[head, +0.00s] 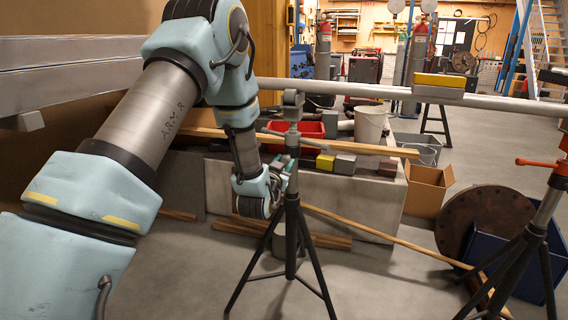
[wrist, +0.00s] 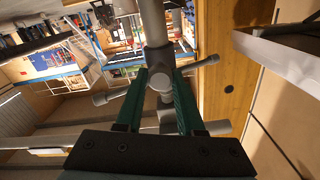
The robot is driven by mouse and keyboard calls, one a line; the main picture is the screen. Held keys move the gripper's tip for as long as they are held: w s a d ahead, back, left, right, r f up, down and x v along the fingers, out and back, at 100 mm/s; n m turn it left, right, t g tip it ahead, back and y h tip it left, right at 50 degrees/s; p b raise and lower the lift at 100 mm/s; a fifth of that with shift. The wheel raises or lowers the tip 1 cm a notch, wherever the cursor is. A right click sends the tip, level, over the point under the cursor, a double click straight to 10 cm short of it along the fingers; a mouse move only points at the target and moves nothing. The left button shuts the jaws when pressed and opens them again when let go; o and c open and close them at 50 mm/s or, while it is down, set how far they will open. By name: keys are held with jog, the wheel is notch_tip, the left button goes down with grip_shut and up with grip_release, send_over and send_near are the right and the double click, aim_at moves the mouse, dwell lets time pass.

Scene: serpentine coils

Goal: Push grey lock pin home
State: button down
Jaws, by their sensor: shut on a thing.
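My gripper (head: 288,168) is at the upright post of the left tripod stand (head: 291,232), below its top cradle. In the wrist view its two green jaws (wrist: 160,80) sit on either side of grey fittings on the post (wrist: 153,24). They are shut on a grey piece that I take to be the lock pin (wrist: 165,84). Grey rods stick out to the left and right beyond the jaws. In the head view the jaws and post hide most of the pin, and I cannot tell how deep it sits.
A long grey pipe (head: 330,87) runs across above the stands, with a yellow-topped block (head: 439,82) on it. Behind are a low pale wall (head: 350,200), a red bin (head: 297,128), a white bucket (head: 369,124) and a cardboard box (head: 428,188). A second stand (head: 530,238) is right.

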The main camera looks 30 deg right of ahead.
dwell(0.3)
jog(key=shift+b+x, duration=0.65)
jog(key=shift+x, duration=0.45)
jog(key=shift+w+d, duration=0.2)
jog(key=shift+w, duration=0.05)
jog(key=c, duration=0.5)
grip_release()
jog(key=v, duration=1)
jog(key=shift+s+a+b, duration=0.25)
jog(key=shift+s+b, duration=0.05)
jog(key=shift+b, duration=0.05)
jog(key=shift+w+a, duration=0.1)
